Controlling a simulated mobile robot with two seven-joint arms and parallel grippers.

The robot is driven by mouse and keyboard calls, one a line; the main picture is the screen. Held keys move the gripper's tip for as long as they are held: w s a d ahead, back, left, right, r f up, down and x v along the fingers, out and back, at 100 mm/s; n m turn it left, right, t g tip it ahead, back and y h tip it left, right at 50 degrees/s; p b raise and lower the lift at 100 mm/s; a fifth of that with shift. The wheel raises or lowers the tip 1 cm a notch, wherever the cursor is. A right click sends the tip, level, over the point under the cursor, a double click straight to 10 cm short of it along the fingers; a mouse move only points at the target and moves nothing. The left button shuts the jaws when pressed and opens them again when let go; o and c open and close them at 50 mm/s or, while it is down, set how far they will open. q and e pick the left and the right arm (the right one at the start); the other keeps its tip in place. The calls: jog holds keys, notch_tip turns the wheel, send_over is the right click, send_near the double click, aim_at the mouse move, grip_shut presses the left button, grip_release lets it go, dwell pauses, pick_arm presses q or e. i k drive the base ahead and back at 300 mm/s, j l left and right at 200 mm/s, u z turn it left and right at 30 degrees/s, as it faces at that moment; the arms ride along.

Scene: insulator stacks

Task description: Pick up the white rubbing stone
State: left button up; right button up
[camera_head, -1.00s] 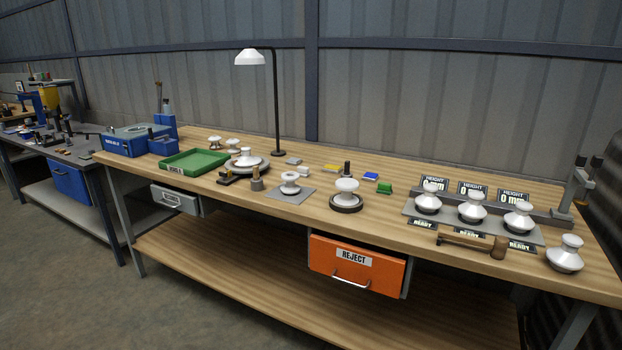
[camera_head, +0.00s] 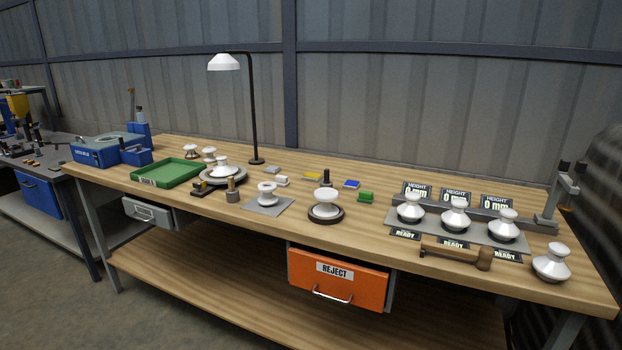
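A small whitish block (camera_head: 282,181), which looks like the white rubbing stone, lies flat on the wooden bench (camera_head: 225,217) left of the middle. A similar light grey block (camera_head: 272,169) lies just behind it. The whitish block sits behind the grey square plate (camera_head: 287,207) that carries a white insulator (camera_head: 267,190). Neither of my grippers shows in the head view, so nothing is seen touching the block.
Yellow (camera_head: 312,175), blue (camera_head: 351,184) and green (camera_head: 366,197) blocks lie to the right. A lamp (camera_head: 253,110) stands behind. A green tray (camera_head: 168,172) is at left, an orange REJECT drawer (camera_head: 336,281) below. Several insulators line the right side. Floor in front is open.

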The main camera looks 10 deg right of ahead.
aim_at(282, 181)
jog(key=z, duration=0.6)
jog(key=i+j+z, duration=0.15)
jog(key=j+z, duration=0.25)
jog(key=i+j+z, duration=0.15)
jog(key=j+z, duration=0.25)
jog(key=i+j+z, duration=0.2)
jog(key=j, duration=0.6)
jog(key=j+z, duration=0.25)
jog(key=j, duration=0.5)
